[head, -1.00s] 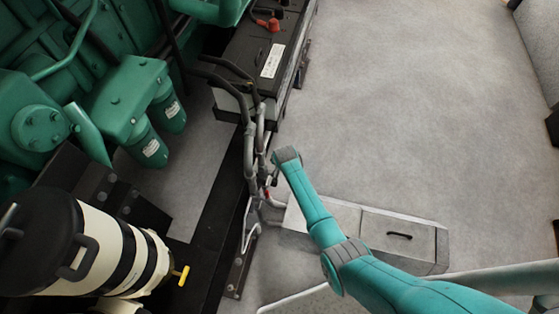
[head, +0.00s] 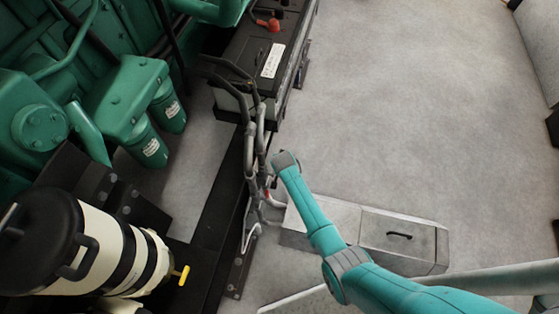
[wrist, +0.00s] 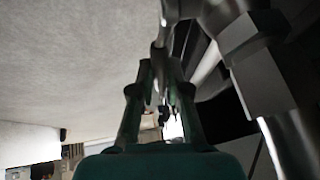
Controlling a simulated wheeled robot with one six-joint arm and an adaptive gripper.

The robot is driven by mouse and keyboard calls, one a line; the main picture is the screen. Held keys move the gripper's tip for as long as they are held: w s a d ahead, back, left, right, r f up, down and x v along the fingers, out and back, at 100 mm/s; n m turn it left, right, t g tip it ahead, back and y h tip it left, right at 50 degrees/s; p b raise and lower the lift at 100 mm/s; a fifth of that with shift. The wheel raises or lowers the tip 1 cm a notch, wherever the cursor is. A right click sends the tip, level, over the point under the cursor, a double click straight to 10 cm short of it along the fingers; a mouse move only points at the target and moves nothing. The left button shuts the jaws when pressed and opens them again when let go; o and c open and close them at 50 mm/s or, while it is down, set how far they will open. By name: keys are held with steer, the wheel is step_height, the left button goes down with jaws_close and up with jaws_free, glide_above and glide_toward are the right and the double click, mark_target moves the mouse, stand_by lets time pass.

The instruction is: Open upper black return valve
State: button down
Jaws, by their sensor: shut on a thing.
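My gripper (wrist: 160,70) shows in the wrist view as two dark green fingers. The fingertips are close together at a slim grey handle-like part (wrist: 158,50) by the pipes, and are shut on it. This appears to be the valve handle, but it is dark and partly hidden by the fingers. In the head view my wrist is just right of the upright hoses and pipes (head: 250,150), and my fingers are hidden there. A small red part (head: 267,193) shows low on the pipes. The turn of the valve cannot be told.
A black battery (head: 262,60) stands behind the pipes. A grey metal box (head: 400,238) lies on the floor under my arm. A cream cylinder (head: 125,255) with a yellow handle (head: 183,275) and the green engine (head: 50,90) fill the left. The floor (head: 420,100) at right is clear.

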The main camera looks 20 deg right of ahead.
steer(key=shift+r, duration=0.1)
steer(key=c, duration=1.1)
jaws_free()
steer(key=shift+c, duration=0.2)
steer(key=v, duration=1.2)
steer(key=shift+s, duration=0.3)
steer(key=shift+a, duration=0.15)
